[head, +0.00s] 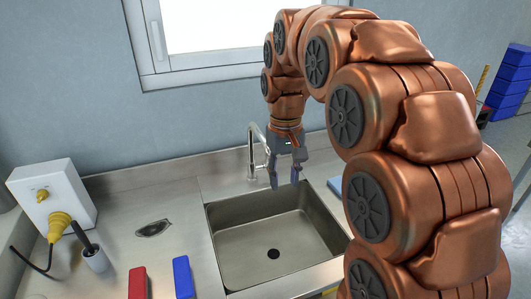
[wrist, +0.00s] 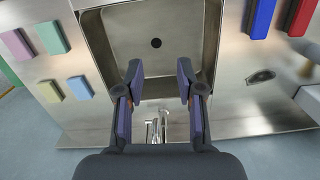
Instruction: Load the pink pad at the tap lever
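The pink pad (wrist: 16,45) lies flat on the steel counter at the far left of the wrist view. I cannot make it out in the head view, where my arm covers much of that side. The chrome tap (head: 253,152) stands behind the sink, and it also shows in the wrist view (wrist: 154,128) below the fingers. Its lever is too small to make out clearly. My gripper (head: 285,182) points down over the back of the sink, just right of the tap. In the wrist view my gripper (wrist: 160,88) is open with nothing between its fingers.
A green pad (wrist: 52,38), a yellow pad (wrist: 50,91) and a light blue pad (wrist: 80,88) lie near the pink one. The sink (head: 235,245) is empty. Red (head: 138,284) and blue (head: 183,278) blocks lie left of it. A white box (head: 60,195) stands farther left.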

